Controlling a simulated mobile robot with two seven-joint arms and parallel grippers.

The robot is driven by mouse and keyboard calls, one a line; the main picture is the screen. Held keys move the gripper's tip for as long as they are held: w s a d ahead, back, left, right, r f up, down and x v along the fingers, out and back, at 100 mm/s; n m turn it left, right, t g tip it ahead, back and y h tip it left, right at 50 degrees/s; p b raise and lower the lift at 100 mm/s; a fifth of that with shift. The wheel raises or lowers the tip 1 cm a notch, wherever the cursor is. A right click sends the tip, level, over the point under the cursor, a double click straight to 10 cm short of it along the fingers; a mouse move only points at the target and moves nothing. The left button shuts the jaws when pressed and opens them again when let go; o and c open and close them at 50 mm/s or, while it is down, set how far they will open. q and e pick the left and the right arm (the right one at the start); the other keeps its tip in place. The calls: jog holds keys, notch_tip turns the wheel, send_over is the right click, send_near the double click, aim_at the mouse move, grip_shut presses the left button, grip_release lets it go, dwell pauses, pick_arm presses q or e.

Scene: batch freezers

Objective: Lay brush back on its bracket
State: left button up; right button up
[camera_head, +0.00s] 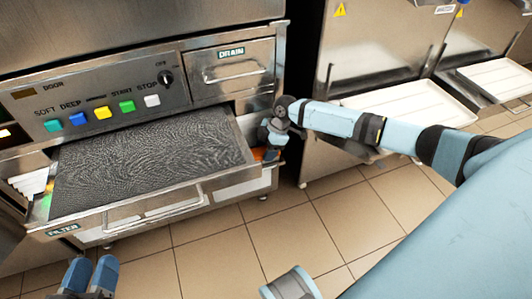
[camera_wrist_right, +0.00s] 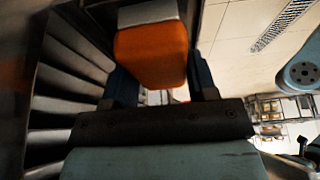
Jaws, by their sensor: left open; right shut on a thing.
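The brush shows in the right wrist view as an orange block (camera_wrist_right: 150,55) with a pale grey end, between the two dark fingers of my right gripper (camera_wrist_right: 160,80). In the head view my right gripper (camera_head: 270,148) is at the right end of the open filter drawer (camera_head: 150,205), below the drain drawer. A small bit of orange (camera_head: 258,154) shows beside its fingers; the rest of the brush is hidden there. My left gripper (camera_head: 88,274) is open and empty at the bottom left, in front of the machine. I cannot make out the bracket.
A dark textured filter sheet (camera_head: 150,160) fills the drawer, with its handle (camera_head: 155,208) in front. The button panel (camera_head: 100,105) and drain drawer (camera_head: 232,65) are above. White trays (camera_head: 415,110) stand on the right. The tiled floor (camera_head: 230,245) in front is clear.

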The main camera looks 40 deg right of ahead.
pick_arm(q)
jog(key=shift+f, duration=0.1)
pick_arm(e)
jog(key=o, duration=0.9)
jog(key=shift+f, duration=0.15)
pick_arm(q)
notch_tip(320, 180, up, 7)
jog(key=t+p, duration=0.2)
jog(key=p, duration=0.3)
jog(key=shift+s+a+n+t, duration=0.15)
jog(key=shift+a+n+t, duration=0.15)
pick_arm(e)
jog(key=v, duration=1.2)
